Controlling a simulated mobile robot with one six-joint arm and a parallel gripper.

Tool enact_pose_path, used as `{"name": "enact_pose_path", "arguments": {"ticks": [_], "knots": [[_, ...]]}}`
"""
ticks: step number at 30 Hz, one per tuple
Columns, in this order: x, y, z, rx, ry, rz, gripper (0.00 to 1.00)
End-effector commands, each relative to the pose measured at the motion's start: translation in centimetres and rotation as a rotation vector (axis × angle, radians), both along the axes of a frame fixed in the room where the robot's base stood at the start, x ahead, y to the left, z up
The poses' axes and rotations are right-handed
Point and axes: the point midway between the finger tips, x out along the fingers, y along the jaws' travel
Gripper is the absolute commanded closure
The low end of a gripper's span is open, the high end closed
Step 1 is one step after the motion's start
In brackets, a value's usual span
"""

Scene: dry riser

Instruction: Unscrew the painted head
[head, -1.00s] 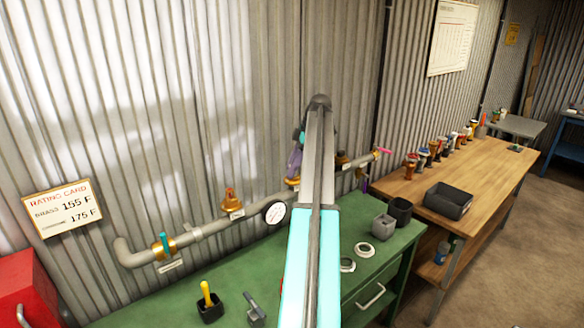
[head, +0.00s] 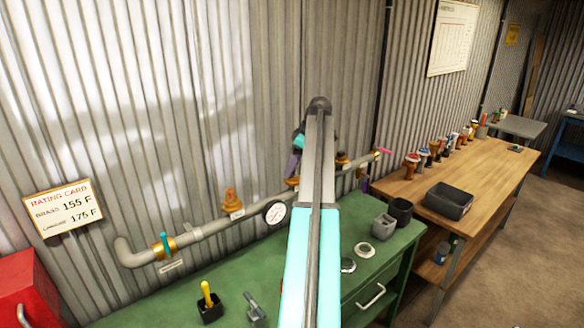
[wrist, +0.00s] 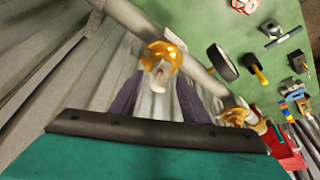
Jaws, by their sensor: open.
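My gripper (wrist: 160,80) is open in the wrist view, its two purple fingers apart. A brass sprinkler head (wrist: 158,58) with a pale, whitish end lies between the fingertips in that picture; I cannot tell whether they touch it. It sits on the grey pipe (wrist: 133,18). In the head view my arm hides most of this head and much of the gripper, with one purple finger (head: 292,165) showing. Another orange-brass head (head: 231,201) stands on the pipe to the left, and a further one (head: 342,158) to the right. Which is painted is not clear.
A round gauge (head: 275,213) and a teal-handled valve (head: 164,248) are on the pipe. A rating card (head: 63,207) is on the wall. A wooden bench (head: 480,165) stands right.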

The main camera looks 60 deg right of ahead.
Motion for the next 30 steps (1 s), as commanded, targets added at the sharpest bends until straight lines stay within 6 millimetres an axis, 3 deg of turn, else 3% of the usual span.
{"name": "enact_pose_path", "arguments": {"ticks": [9, 23, 30], "knots": [[0.0, 0.04, 0.01, 0.0, 0.0, -0.193, 0.58], [0.02, -0.04, 0.0, -0.001, 0.001, -0.229, 0.58], [0.03, 0.06, 0.02, -0.001, 0.001, -0.362, 0.58]]}}
